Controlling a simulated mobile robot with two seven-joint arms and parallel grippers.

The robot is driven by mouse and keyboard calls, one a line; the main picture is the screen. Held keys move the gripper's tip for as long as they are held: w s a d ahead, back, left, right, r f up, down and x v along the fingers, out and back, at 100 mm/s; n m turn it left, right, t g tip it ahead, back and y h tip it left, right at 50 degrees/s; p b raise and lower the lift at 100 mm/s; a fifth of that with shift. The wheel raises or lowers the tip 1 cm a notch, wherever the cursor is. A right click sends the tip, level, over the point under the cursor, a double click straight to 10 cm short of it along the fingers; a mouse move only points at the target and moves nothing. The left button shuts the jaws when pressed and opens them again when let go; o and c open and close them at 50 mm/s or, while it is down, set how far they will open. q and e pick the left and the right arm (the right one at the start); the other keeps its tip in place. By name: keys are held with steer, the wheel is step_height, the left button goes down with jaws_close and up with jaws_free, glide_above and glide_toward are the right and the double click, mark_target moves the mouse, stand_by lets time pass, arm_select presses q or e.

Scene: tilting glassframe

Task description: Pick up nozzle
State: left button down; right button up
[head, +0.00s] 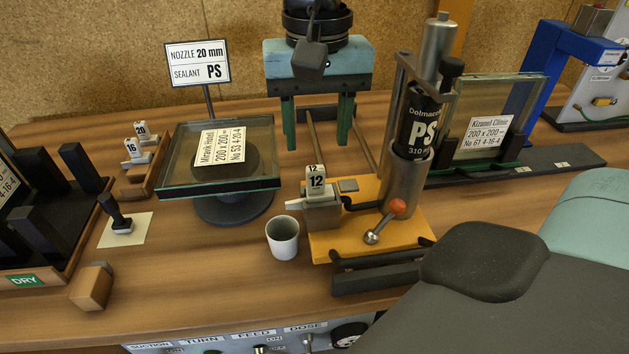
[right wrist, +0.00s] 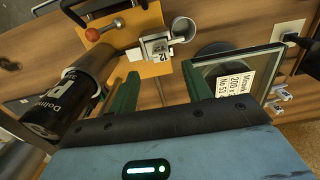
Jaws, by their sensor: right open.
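A white nozzle marked 12 (head: 316,181) sits at the grey block on the front of the orange sealant stand (head: 375,225); it also shows in the right wrist view (right wrist: 157,48). Two more white nozzles, marked 20 (head: 141,129) and 16 (head: 132,147), stand on a wooden rack behind and left of the glass unit. The sign (head: 198,63) reads nozzle 20 mm, sealant PS. My right gripper (head: 317,145) points down behind the stand, its green fingers apart and empty. In its wrist view the fingers (right wrist: 160,80) are apart. My left gripper is not in view.
The glass unit (head: 262,150) lies on a round dark stand close to the nozzle rack. A PS cartridge (head: 418,125) rises from the sealant stand. A white cup (head: 283,238), a black-handled stamp (head: 119,218) and a wooden block (head: 91,286) stand nearer. The front-middle wood is clear.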

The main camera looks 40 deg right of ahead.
mark_target(315, 168)
steer(key=shift+f, duration=1.05)
step_height(315, 168, down, 5)
steer(key=shift+a+r, duration=0.1)
steer(key=shift+a, duration=0.05)
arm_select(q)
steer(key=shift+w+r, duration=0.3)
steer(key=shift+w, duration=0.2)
arm_select(e)
steer(key=c, duration=1.1)
steer(key=shift+o, duration=0.2)
arm_select(q)
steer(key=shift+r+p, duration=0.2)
steer(key=shift+p, duration=0.35)
arm_select(e)
step_height(315, 168, up, 18)
